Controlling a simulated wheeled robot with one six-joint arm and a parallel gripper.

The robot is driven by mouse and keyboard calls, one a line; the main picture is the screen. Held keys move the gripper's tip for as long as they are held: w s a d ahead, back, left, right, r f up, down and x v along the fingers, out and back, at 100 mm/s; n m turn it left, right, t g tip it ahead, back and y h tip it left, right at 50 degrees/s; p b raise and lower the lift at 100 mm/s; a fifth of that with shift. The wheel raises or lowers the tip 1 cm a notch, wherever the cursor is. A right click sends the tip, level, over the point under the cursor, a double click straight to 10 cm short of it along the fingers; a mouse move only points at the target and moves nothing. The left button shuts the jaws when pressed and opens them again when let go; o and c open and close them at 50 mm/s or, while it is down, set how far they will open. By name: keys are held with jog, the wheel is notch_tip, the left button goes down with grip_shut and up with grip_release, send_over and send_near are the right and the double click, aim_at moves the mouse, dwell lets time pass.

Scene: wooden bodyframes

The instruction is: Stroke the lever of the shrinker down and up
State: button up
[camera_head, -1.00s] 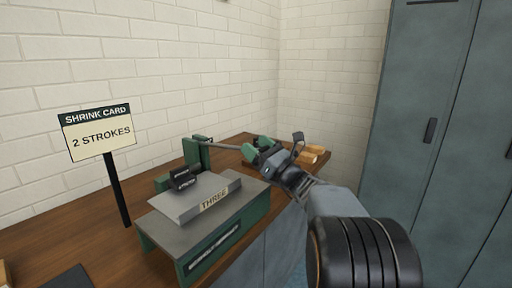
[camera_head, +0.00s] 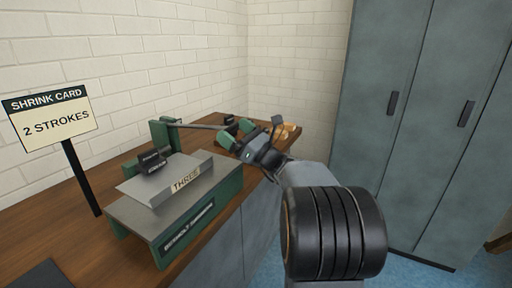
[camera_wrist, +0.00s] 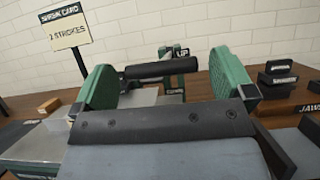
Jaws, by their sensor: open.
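The shrinker (camera_head: 216,196) is a green-sided machine with a grey top on the bench, with a green post (camera_head: 161,135) at the back. Its lever (camera_head: 198,127) is a thin rod reaching right from the post, roughly level. In the wrist view, the lever's black grip (camera_wrist: 160,69) lies between the two green fingers of my gripper (camera_wrist: 162,64). The fingers are open around the grip; contact is unclear. A label reading UP shows on the post behind it. My gripper also shows in the head view (camera_head: 238,134).
A shrink card (camera_head: 52,117) reading 2 STROKES stands on a black post at left. Black blocks (camera_wrist: 277,76) lie on the bench (camera_head: 50,232) right of my gripper in the wrist view. Tan pieces (camera_head: 289,129) lie at the bench's far end. Lockers (camera_head: 420,120) stand at right.

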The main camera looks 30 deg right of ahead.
jog(key=v, duration=1)
jog(key=shift+s+f+p, duration=0.2)
jog(key=shift+s+p, duration=0.1)
jog(key=shift+d, duration=0.1)
